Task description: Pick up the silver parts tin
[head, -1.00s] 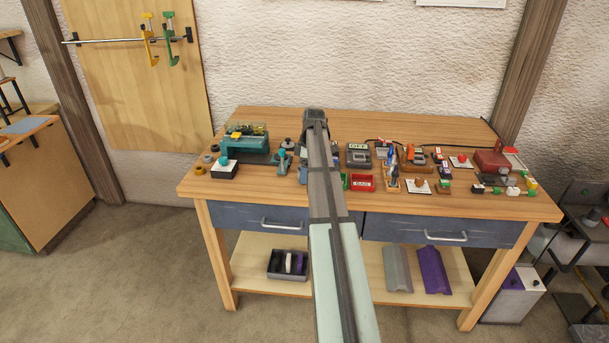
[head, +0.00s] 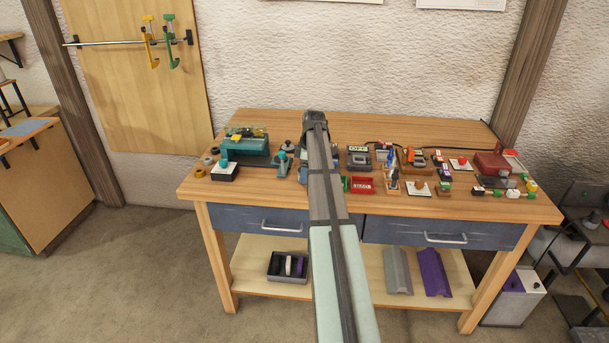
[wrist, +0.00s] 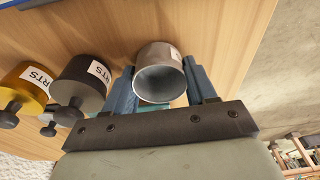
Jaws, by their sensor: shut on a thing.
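The silver parts tin (wrist: 158,52) is a short grey cylinder with a white label on its right side, seen in the wrist view with its hollow end toward the camera. My gripper (wrist: 161,84) has its blue fingers on either side of the tin and is shut on it. I cannot tell whether the tin is clear of the wooden bench top. In the head view my own arm hides the tin and the fingers. A black tin (wrist: 78,82) and a gold tin (wrist: 25,88), both with knobs and labels ending in "RTS", stand to the left in the wrist view.
The bench (head: 285,119) is crowded: a teal machine (head: 245,148) on the left, a red bin (head: 361,186), white-plated parts and a dark red box (head: 491,163) on the right. The strip along the back of the bench is mostly free.

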